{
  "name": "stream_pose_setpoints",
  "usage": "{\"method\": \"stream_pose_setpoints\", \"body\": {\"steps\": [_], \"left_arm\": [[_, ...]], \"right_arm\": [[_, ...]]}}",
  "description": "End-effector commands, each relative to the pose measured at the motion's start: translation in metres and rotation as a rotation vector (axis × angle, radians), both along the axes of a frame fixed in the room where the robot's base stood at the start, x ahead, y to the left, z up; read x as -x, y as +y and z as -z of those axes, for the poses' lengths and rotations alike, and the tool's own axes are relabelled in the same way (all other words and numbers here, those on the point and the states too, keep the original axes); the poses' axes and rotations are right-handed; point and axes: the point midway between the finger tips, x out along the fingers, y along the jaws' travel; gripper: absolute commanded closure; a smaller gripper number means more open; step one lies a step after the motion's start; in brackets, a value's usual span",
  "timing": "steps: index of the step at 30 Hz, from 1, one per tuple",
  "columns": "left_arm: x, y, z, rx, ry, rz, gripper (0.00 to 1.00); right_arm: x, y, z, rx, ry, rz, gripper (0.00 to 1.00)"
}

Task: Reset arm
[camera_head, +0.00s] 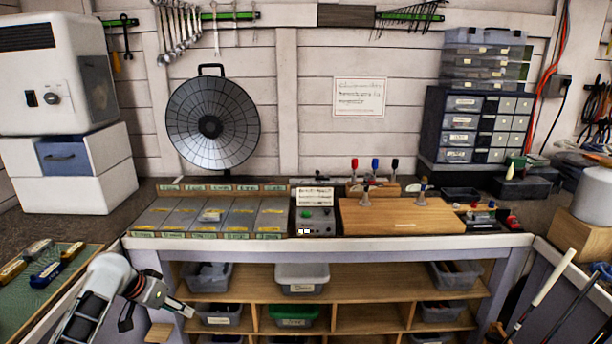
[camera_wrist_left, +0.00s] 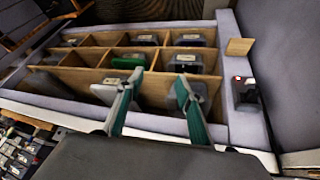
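My left gripper (camera_head: 182,308) is at the lower left in the head view, in front of the workbench and below its top. In the left wrist view its two fingers (camera_wrist_left: 158,84) are apart with nothing between them, and they point toward the shelf cubbies under the bench. My right gripper is in neither view. The workbench (camera_head: 470,243) carries a sectioned tray (camera_head: 160,216) on the left and a wooden board (camera_head: 400,217) with small clamps on the right.
Grey bins (camera_head: 302,278) and a green bin (camera_head: 293,315) sit on the shelves. A side table with a green mat (camera_head: 40,285) is at the left. Golf clubs (camera_head: 542,290) lean at the right. A small control box (camera_head: 316,220) stands mid-bench.

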Motion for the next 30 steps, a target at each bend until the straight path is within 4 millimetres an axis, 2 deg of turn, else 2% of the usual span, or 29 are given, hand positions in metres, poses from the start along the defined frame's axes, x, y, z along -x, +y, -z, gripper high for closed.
{"method": "stream_pose_setpoints", "body": {"steps": [1,6,9,12,18,24,30], "left_arm": [[-0.018,0.011,-0.007,-0.022,-0.069,-0.048,0.63],[-0.074,0.05,-0.045,-0.121,-0.34,-0.178,0.63],[-0.101,0.071,-0.078,-0.189,-0.513,-0.224,0.63],[-0.12,0.086,-0.113,-0.257,-0.674,-0.242,0.63],[-0.137,0.096,-0.173,-0.363,-0.926,-0.229,0.63],[-0.142,0.092,-0.222,-0.45,-1.127,-0.182,0.63],[-0.108,0.059,-0.143,-0.413,-1.05,-0.135,0.63]], "right_arm": [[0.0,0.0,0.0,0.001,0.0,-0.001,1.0],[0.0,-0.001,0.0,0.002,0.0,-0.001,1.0],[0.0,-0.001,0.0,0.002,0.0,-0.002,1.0],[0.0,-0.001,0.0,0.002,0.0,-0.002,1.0],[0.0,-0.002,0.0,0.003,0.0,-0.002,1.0],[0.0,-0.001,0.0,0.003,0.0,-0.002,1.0],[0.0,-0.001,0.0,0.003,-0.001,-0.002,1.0]]}}
